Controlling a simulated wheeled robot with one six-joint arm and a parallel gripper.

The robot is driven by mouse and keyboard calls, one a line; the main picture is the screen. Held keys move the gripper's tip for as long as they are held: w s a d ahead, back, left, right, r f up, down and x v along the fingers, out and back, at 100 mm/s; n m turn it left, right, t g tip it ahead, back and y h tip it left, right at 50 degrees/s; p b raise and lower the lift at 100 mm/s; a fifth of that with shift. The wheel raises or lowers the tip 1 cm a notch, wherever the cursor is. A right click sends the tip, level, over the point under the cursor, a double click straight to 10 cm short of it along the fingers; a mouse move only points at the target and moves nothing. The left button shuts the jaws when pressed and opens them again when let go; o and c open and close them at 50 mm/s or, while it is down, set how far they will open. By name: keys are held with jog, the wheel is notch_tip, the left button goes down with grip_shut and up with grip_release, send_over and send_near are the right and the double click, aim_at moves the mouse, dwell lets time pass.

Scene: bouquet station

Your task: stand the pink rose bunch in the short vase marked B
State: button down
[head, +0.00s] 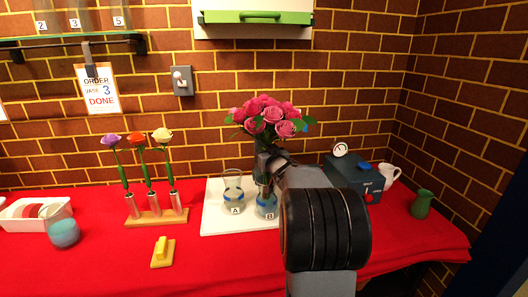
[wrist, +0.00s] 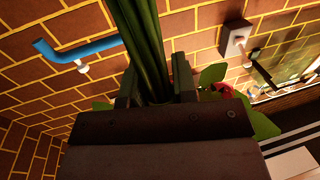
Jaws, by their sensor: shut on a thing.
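The pink rose bunch (head: 268,118) is upright at the centre of the head view, with its flowers above my gripper. My gripper (head: 264,158) is shut on its green stems, which also show between the fingers in the wrist view (wrist: 143,45). The short vase marked B (head: 266,209) is clear glass with bluish contents and stands on the white board (head: 222,226), right below my gripper. My arm and gripper cover part of the vase and the lower stems. I cannot tell whether the stem ends are inside the vase mouth or above it.
Glass vase A (head: 234,200) stands close on the left of B. A dark blue box (head: 352,180), a white jug (head: 389,175) and a green pot (head: 422,204) are at the right. A wooden stand (head: 156,218) with single roses is at the left.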

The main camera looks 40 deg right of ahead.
jog(key=shift+f+b, duration=1.15)
jog(key=shift+f, duration=0.45)
jog(key=shift+f+b, duration=0.45)
jog(key=shift+f, duration=0.15)
dwell(0.5)
jog(key=c, duration=0.8)
grip_release()
jog(key=shift+s, duration=0.1)
